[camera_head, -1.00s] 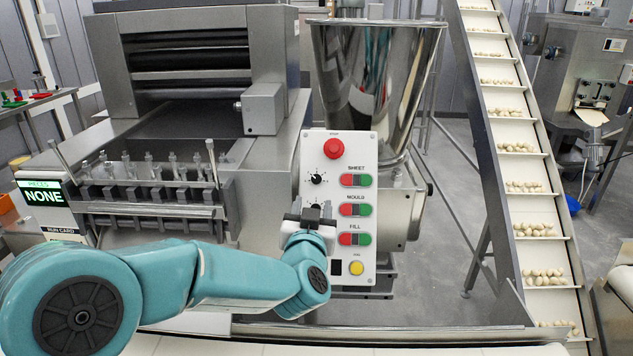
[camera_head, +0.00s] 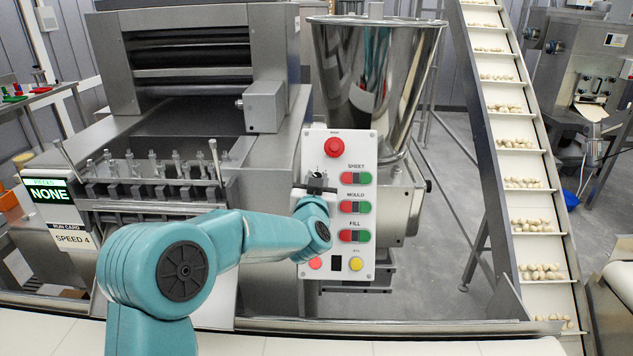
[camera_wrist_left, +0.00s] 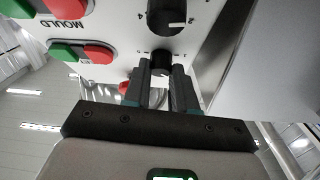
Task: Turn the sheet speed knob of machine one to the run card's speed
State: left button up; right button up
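The white control panel (camera_head: 365,262) carries a sheet row and a mould row, each with a black knob and red and green buttons. My left gripper (camera_head: 318,184) is at the sheet speed knob, which it mostly hides in the head view. In the left wrist view the panel appears upside down. There the fingertips (camera_wrist_left: 161,75) lie either side of the sheet knob (camera_wrist_left: 161,61); I cannot tell whether they press on it. The sheet knob's pointer is hidden. The mould knob (camera_wrist_left: 168,14) shows a white pointer. The run card (camera_head: 73,239) reads SPEED 4. My right gripper is out of view.
A red stop button (camera_head: 334,148) sits above the sheet knob. Red and yellow buttons (camera_head: 356,264) line the panel's bottom. A green display (camera_head: 46,191) reads NONE. A steel hopper (camera_head: 375,80) stands behind the panel, and an inclined conveyor (camera_head: 528,190) is at the right.

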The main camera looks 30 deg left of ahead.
pick_arm(q)
grip_shut()
